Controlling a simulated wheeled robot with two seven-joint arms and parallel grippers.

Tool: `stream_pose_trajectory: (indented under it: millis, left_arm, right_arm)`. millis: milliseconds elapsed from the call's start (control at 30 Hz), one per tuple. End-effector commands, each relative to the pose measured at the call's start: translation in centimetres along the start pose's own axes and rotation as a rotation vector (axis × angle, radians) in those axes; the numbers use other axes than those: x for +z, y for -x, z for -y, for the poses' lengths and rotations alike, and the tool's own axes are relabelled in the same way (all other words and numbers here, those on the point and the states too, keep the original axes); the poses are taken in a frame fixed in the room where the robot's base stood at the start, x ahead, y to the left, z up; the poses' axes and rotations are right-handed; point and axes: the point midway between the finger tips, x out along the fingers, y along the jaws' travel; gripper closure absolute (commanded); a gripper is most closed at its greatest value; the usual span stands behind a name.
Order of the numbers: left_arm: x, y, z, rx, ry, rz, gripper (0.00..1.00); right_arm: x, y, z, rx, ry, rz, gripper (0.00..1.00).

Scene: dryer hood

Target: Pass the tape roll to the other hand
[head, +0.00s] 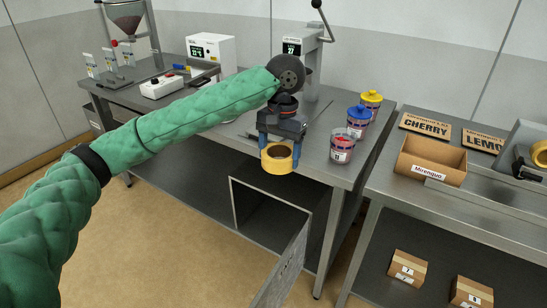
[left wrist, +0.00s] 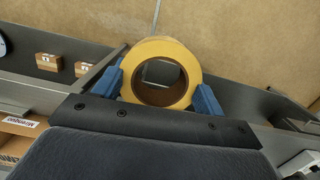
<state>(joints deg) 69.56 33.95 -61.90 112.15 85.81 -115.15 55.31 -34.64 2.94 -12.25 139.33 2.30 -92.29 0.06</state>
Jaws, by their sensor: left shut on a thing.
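The yellow tape roll (head: 277,158) is held by my left gripper (head: 279,152), above the front edge of the metal table. The blue fingers press on it from both sides. In the left wrist view the tape roll (left wrist: 160,73) sits between the two blue fingers of the left gripper (left wrist: 161,82), its round hole facing the camera. My right gripper does not show in either view.
Several tubs stand right of the gripper, including an open one (head: 342,146). A press (head: 302,62) stands behind. An open cabinet door (head: 284,270) juts out below. An open cardboard box (head: 431,161) is on the right table. Floor at front left is clear.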

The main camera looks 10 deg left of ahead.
Motion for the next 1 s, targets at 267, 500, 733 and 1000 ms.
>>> stream_pose_trajectory:
  millis: [267, 500, 733, 1000]
  left_arm:
    - [-6.1, 0.8, -2.4, 0.019, 0.148, -0.001, 0.54]
    - [-10.7, 1.4, -4.1, 0.033, 0.265, 0.000, 0.54]
    - [-12.9, 1.6, -4.9, 0.040, 0.323, -0.001, 0.54]
    - [-12.9, 0.4, -4.7, 0.028, 0.237, 0.000, 0.54]
  right_arm:
    - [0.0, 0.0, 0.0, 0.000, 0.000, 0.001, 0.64]
    - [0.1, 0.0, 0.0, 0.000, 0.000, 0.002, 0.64]
    - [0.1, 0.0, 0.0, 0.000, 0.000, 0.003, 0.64]
    - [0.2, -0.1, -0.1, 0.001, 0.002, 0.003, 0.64]
